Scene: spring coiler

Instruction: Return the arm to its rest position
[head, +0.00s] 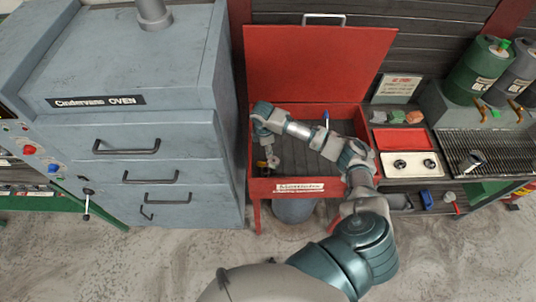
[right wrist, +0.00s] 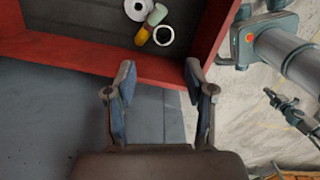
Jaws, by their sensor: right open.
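My right arm comes in from the bottom of the head view and bends left across the open red box (head: 257,128). Its gripper (head: 267,160) hangs at the box's left front, small and partly hidden in this view. In the right wrist view the right gripper (right wrist: 158,80) is open, with nothing between its two fingers. The box's red wall (right wrist: 75,52) lies just beyond the fingertips. Inside the box are a white ring (right wrist: 137,9), a pale green and yellow piece (right wrist: 142,36) and a white-rimmed ring (right wrist: 163,28). My left gripper is not identifiable in either view.
A blue-grey oven (head: 145,130) with handled drawers stands close left of the box. The box's red lid (head: 315,62) stands raised behind. A cream panel with two dials (head: 410,165) and a grated bench (head: 500,150) are at the right. Bare floor (head: 170,265) lies in front.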

